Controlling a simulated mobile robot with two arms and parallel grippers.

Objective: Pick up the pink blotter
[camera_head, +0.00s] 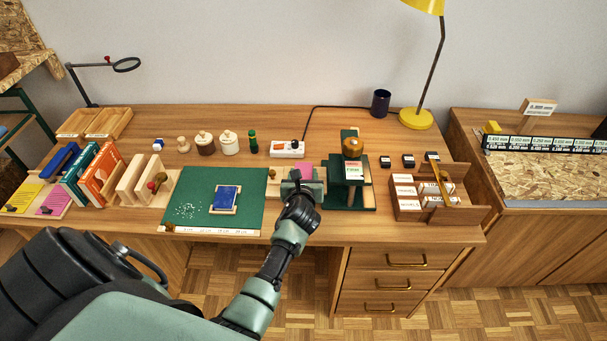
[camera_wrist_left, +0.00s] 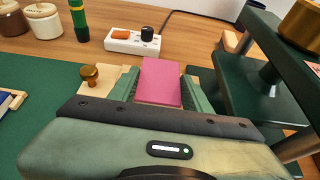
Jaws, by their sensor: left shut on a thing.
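The pink blotter (camera_wrist_left: 160,82) is a flat pink block held between the two green fingers of my left gripper (camera_wrist_left: 162,88) in the left wrist view. In the head view the blotter (camera_head: 304,168) shows just beyond my left gripper (camera_head: 302,182), above the desk between the green mat and the green press. The gripper is shut on it. Whether the blotter touches the surface under it is hidden by the gripper. My right gripper is not in view.
The green press (camera_head: 351,170) stands close on the right. A brass knob (camera_wrist_left: 91,76) is close on the left. A white power strip (camera_head: 287,149) lies behind. The green mat (camera_head: 190,190) holds a blue pad (camera_head: 226,198). A wooden box (camera_head: 408,214) is further right.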

